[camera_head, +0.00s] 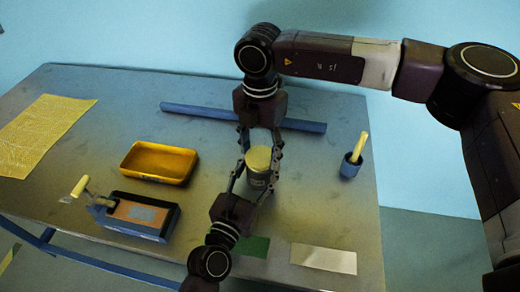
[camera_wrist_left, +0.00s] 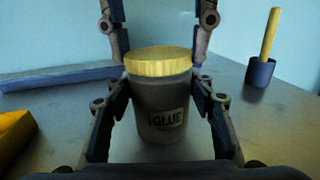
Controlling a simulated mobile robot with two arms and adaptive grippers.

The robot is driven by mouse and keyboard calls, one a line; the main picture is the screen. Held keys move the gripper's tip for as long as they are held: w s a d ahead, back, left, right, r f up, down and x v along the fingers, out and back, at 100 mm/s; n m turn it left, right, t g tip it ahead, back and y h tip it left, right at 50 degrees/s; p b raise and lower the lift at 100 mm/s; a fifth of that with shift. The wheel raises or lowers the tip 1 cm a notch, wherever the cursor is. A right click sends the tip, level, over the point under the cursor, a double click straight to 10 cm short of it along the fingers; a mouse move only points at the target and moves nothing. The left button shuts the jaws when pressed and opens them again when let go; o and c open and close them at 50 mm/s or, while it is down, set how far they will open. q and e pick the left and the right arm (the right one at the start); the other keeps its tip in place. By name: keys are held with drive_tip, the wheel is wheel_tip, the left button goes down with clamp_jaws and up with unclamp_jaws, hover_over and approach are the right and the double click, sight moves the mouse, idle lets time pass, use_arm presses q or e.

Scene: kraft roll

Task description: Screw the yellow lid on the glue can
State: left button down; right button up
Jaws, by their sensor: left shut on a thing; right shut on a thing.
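The glue can (camera_head: 257,182) is a dark grey cylinder standing upright on the table; its GLUE label shows in the left wrist view (camera_wrist_left: 167,119). The yellow lid (camera_head: 258,158) sits level on top of the can, and it also shows in the left wrist view (camera_wrist_left: 159,61). My left gripper (camera_head: 254,178) is shut on the can body, one finger on each side. My right gripper (camera_head: 260,150) comes from behind and above, shut on the lid with a finger at each side. Whether the threads are engaged is hidden.
A yellow tray (camera_head: 160,162) and a dark box with a handled roller (camera_head: 143,216) stand to the left. A blue bar (camera_head: 195,111) lies behind. A blue cup with a yellow-handled tool (camera_head: 350,165) stands right. Green (camera_head: 252,246) and white (camera_head: 323,258) sheets lie near the front.

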drive_tip(key=m, duration=1.3)
drive_tip(key=shift+w, duration=0.1)
drive_tip(key=o, duration=0.8)
drive_tip(key=shift+r, duration=2.25)
drive_tip(key=shift+c, duration=0.5)
